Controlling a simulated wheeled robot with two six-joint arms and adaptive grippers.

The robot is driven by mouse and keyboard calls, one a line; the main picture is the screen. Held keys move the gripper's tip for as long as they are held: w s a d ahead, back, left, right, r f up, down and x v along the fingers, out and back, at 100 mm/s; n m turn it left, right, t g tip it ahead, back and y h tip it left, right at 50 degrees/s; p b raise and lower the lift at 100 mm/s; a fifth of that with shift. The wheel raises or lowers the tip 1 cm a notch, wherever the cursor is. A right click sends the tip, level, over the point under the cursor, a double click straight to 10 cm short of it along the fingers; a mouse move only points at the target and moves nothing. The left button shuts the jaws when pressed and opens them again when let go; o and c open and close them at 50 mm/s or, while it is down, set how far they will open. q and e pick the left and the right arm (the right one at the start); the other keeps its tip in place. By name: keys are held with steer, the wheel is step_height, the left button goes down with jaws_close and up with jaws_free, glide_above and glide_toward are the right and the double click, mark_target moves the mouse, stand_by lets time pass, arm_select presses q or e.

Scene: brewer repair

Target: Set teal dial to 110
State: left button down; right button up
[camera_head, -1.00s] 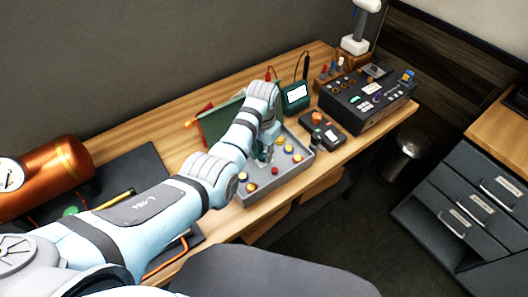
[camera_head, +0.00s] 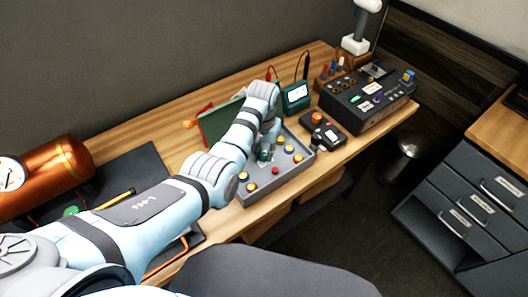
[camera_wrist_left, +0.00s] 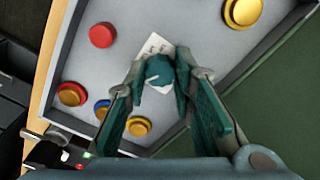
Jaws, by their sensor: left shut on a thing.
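In the left wrist view the teal dial (camera_wrist_left: 159,71) sits on a white label plate (camera_wrist_left: 152,46) on a grey panel tray. A pale pointer mark shows on the dial. My left gripper (camera_wrist_left: 162,75) is shut on the dial, a finger on each side. In the head view my left gripper (camera_head: 264,156) reaches down onto the grey panel tray (camera_head: 301,170), and my arm hides most of the dial. The numbers on the label are too small to read. My right gripper is not in view.
Red, yellow and blue buttons surround the dial, such as a red one (camera_wrist_left: 102,35) and a yellow one (camera_wrist_left: 242,12). A dark green board (camera_head: 212,126) stands behind. A black control box (camera_head: 368,97) and an orange tank (camera_head: 50,177) stand on the bench.

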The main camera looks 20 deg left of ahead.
mark_target(263, 156)
arm_select(q)
steer(key=c, duration=1.4)
jaws_free()
steer(key=shift+s, duration=0.1)
steer(key=shift+o, duration=0.2)
steer(key=shift+r, duration=0.1)
step_height(263, 156, up, 7)
steer(key=shift+r, duration=0.15)
